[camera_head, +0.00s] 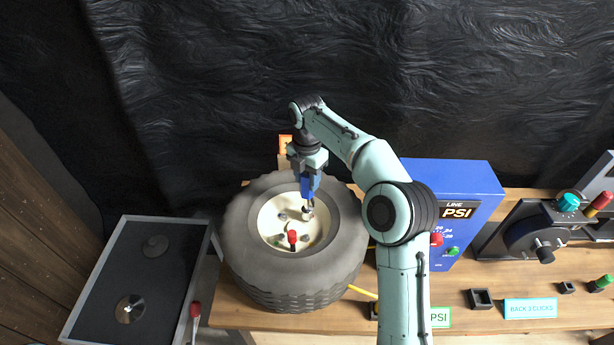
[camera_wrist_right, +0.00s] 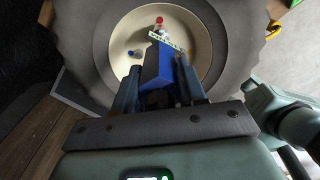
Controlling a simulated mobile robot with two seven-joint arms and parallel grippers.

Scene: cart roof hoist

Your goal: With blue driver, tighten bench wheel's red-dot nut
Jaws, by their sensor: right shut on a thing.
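The bench wheel (camera_head: 240,243) lies flat on the bench, its cream hub facing up with several nuts. The red-dot nut (camera_head: 292,237) is on the near side of the hub; its red top also shows in the right wrist view (camera_wrist_right: 159,20). My right gripper (camera_head: 309,178) is shut on the blue driver (camera_head: 308,187), which also shows between the fingers (camera_wrist_right: 154,72). The driver points down at the hub's upper right, apart from the red-dot nut. I cannot tell whether its tip touches anything. My left gripper is not in view.
A blue PSI box (camera_head: 465,178) stands right of the wheel, behind my right arm. A dark machine (camera_head: 527,232) and small holders (camera_head: 480,299) are farther right on the bench. A dark-topped tray (camera_head: 120,285) stands at left. An orange tag (camera_head: 285,142) is behind the wheel.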

